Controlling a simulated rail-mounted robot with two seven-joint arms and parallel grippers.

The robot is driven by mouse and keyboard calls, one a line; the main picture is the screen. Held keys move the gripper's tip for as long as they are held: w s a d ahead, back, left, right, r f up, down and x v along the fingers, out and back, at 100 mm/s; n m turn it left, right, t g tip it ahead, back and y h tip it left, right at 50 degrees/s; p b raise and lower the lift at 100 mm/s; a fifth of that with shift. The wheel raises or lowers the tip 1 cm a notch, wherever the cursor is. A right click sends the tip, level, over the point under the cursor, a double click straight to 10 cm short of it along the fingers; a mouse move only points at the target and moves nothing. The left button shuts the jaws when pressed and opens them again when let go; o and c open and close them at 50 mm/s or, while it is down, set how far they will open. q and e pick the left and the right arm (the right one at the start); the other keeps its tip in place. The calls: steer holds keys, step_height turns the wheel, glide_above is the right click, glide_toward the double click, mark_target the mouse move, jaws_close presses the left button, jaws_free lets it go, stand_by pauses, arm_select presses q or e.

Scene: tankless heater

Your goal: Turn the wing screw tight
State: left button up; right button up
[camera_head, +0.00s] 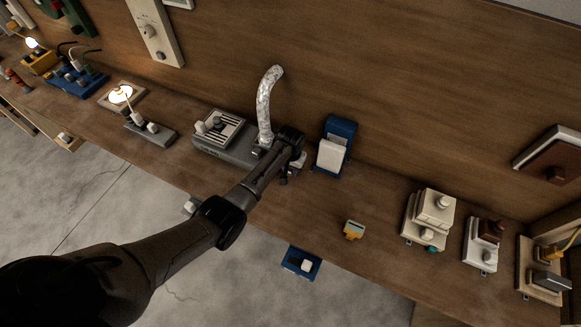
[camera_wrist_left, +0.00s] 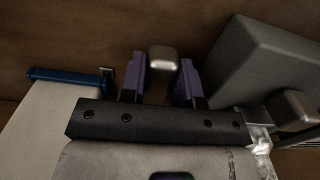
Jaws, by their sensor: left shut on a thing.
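A grey unit (camera_head: 237,153) with a slatted top stands on the wooden bench, and a silver corrugated hose (camera_head: 265,100) rises from it. My left gripper (camera_head: 293,163) is at the unit's right end. In the left wrist view my left gripper's purple fingers (camera_wrist_left: 161,82) stand on both sides of a small, rounded metallic piece, which I take to be the wing screw (camera_wrist_left: 162,58). The gripper is shut on it. In the head view my arm hides most of the screw. How far the screw is turned cannot be told. My right gripper is not in view.
A blue holder with a pale front (camera_head: 333,146) stands close to the right of my left gripper. A small yellow-teal block (camera_head: 353,229) lies further right on the bench. A blue bin (camera_head: 301,261) is at the bench's front edge. Several fixtures stand at both ends.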

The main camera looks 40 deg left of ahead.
arm_select(q)
steer(key=n+p, duration=0.2)
steer(key=shift+w+d+r+n, duration=0.15)
steer(key=shift+d+r+n, duration=0.05)
steer(key=shift+d+n, duration=0.2)
steer(key=shift+w+d+n+p, duration=0.2)
steer(key=shift+n+p, duration=0.5)
steer(key=shift+n, duration=0.3)
steer(key=n, duration=0.2)
steer(key=shift+w+d+f+n+p, duration=0.15)
steer(key=shift+w+d+n+p, duration=0.1)
steer(key=shift+n+p, duration=0.1)
steer(key=n, duration=0.2)
steer(key=w+n, duration=0.1)
steer(key=n, duration=0.1)
steer(key=shift+d+f, duration=0.1)
steer(key=shift+d, duration=0.1)
steer(key=n, duration=0.3)
steer(key=shift+w+b, duration=0.3)
steer(key=shift+b, duration=0.05)
steer(key=shift+w+n, duration=0.15)
steer(key=shift+n, duration=0.3)
